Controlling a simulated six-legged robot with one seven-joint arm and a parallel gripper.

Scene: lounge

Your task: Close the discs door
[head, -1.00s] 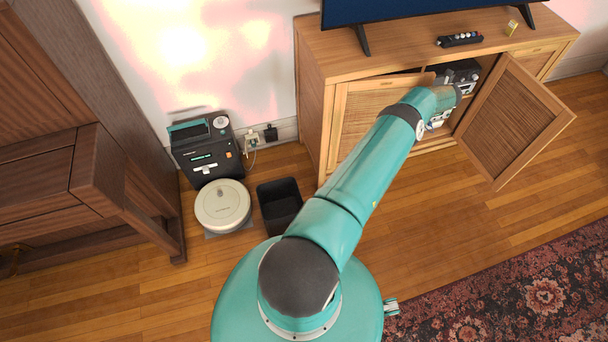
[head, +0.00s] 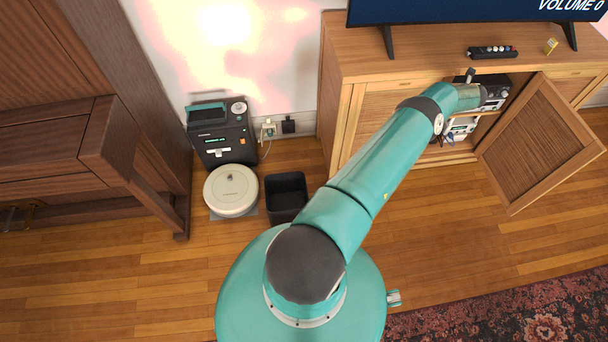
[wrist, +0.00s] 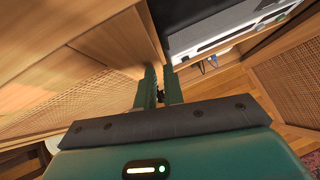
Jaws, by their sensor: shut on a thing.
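No label shows which one is the discs door. My gripper (wrist: 159,90) is at the left door's free edge, beside the opening. Its fingers are close together on a small dark part, seemingly that door's handle, mostly hidden between them. The left door's woven panel (wrist: 75,105) fills the wrist view's left side.
Devices (head: 494,92) sit inside the open compartment. A black bin (head: 286,196), a round robot vacuum (head: 231,190) and a dark machine (head: 222,132) stand left. Wooden floor is clear before the cabinet.

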